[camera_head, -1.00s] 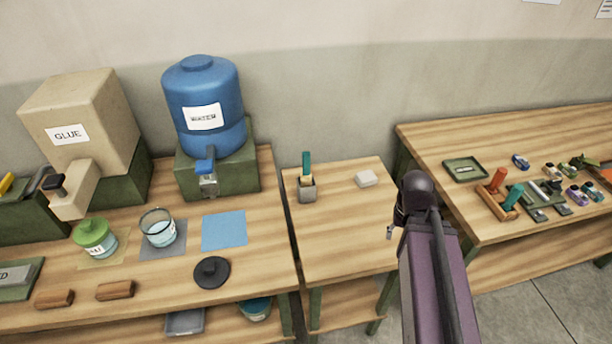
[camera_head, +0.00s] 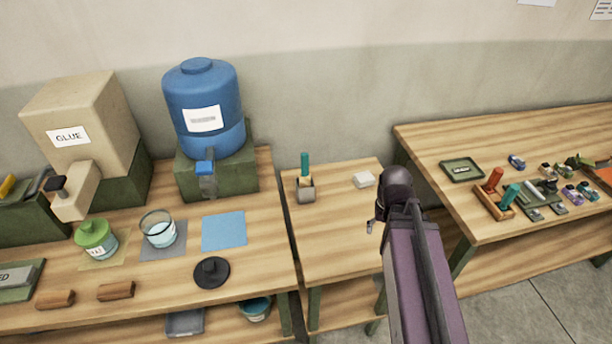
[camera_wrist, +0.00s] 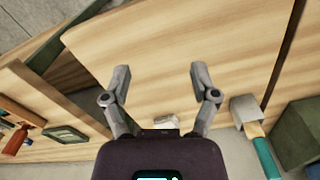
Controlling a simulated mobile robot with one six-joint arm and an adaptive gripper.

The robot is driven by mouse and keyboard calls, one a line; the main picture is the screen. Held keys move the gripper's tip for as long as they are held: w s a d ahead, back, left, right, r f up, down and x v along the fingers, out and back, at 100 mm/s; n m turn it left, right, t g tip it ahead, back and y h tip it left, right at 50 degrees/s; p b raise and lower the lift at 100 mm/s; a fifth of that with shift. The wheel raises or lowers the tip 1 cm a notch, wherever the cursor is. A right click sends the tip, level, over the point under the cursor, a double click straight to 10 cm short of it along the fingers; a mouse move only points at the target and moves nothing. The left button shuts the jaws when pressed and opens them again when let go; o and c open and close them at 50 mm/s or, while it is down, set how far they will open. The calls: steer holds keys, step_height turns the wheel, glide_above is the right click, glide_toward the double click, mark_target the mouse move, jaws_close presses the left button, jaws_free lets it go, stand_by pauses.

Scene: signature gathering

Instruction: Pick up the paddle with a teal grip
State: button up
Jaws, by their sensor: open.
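A paddle with a teal grip (camera_head: 305,166) stands upright, grip up, in a small grey holder (camera_head: 306,193) on the narrow middle table. In the wrist view the teal grip (camera_wrist: 266,158) and the holder (camera_wrist: 246,110) show at the lower right. My gripper (camera_wrist: 160,75) is open and empty over bare wood, with the holder to the right of its fingers. In the head view my gripper (camera_head: 373,226) is mostly hidden by my wrist, right of the holder and apart from it. A second teal grip (camera_head: 511,195) stands in a wooden rack on the right table.
A white block (camera_head: 364,180) lies right of the holder. The middle table's (camera_head: 325,245) front is clear. The left table holds a blue water jug (camera_head: 203,95), glue box (camera_head: 80,115) and jars. A red grip (camera_head: 495,180) and several small items crowd the right table.

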steer(key=w+a+r+n+p, duration=0.1)
steer(key=w+a+r+p, duration=0.35)
steer(key=w, duration=0.25)
steer(key=w+a+r+n+p, duration=0.1)
steer(key=w+a+r+p, duration=0.3)
steer(key=w+a, duration=0.3)
step_height(320, 180, up, 6)
steer(key=n+p, duration=0.1)
steer(key=p, duration=0.5)
glide_above(304, 154)
steer(key=shift+r, duration=0.15)
steer(key=shift+a, duration=0.1)
steer(key=shift+f+b, duration=0.2)
steer(key=shift+b, duration=0.1)
step_height(304, 154, down, 8)
steer(key=b, duration=0.8)
steer(key=shift+f, duration=0.15)
steer(key=shift+d+f+b, duration=0.2)
steer(key=shift+f+b, duration=2.4)
steer(key=shift+b, duration=0.15)
